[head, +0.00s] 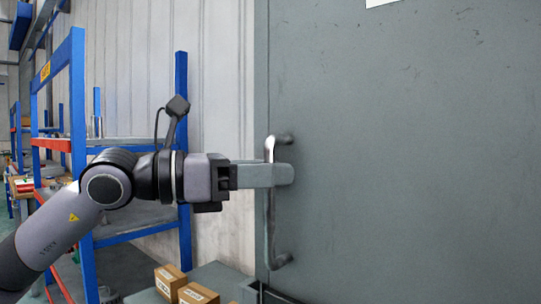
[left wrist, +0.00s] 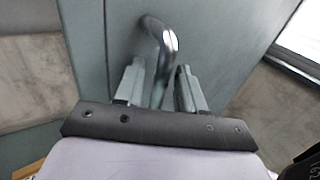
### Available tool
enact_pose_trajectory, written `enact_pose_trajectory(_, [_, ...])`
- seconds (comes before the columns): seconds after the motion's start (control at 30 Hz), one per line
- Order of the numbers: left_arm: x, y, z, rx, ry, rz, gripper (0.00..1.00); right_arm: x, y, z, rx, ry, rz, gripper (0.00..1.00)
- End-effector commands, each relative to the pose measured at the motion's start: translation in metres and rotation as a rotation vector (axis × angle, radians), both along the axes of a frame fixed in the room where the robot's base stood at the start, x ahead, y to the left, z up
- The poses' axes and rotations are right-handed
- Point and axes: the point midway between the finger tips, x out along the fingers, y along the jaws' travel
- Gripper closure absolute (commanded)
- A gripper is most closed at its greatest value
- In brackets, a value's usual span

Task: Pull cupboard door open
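The grey cupboard door (head: 420,150) fills the right of the head view, with no clear gap at its left edge. Its metal bar handle (head: 271,235) stands upright near that edge. My left gripper (head: 283,174) reaches in from the left, its fingers level with the upper part of the handle and hiding some of it. In the left wrist view, the handle (left wrist: 161,45) passes between the two fingers (left wrist: 160,78). The fingers are apart, with some space seeming to show beside the bar. My right gripper is not in view.
A blue rack (head: 78,120) with shelves stands at the left, behind my arm. Small cardboard boxes (head: 170,280) sit low on a grey surface (head: 225,280) below the gripper. A pale corrugated wall (head: 225,80) is behind.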

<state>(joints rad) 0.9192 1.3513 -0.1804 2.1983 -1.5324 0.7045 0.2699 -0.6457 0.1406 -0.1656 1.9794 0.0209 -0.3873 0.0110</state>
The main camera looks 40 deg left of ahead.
Motion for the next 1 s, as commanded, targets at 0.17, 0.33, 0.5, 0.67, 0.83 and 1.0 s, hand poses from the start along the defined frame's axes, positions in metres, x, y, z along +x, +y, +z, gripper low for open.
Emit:
enact_pose_trajectory(0.17, [0.0043, -0.0043, 0.0005, 0.000, -0.001, -0.001, 0.61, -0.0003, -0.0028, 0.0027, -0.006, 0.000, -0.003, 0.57])
enact_pose_trajectory(0.33, [0.0047, -0.0045, -0.0004, 0.001, -0.001, -0.001, 0.61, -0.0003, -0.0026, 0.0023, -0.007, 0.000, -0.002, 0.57])
enact_pose_trajectory(0.5, [0.0046, -0.0044, -0.0003, 0.001, -0.001, -0.001, 0.87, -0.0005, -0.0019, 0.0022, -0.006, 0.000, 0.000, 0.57])
enact_pose_trajectory(0.67, [0.0045, -0.0043, -0.0002, 0.000, -0.001, -0.001, 1.00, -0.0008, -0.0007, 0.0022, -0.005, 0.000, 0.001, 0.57])
enact_pose_trajectory(0.83, [0.0050, -0.0043, 0.0001, 0.000, -0.001, -0.001, 1.00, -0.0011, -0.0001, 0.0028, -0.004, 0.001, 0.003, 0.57])
enact_pose_trajectory(1.0, [0.0070, -0.0044, 0.0006, 0.000, 0.000, 0.000, 1.00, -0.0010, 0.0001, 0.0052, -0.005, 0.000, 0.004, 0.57])
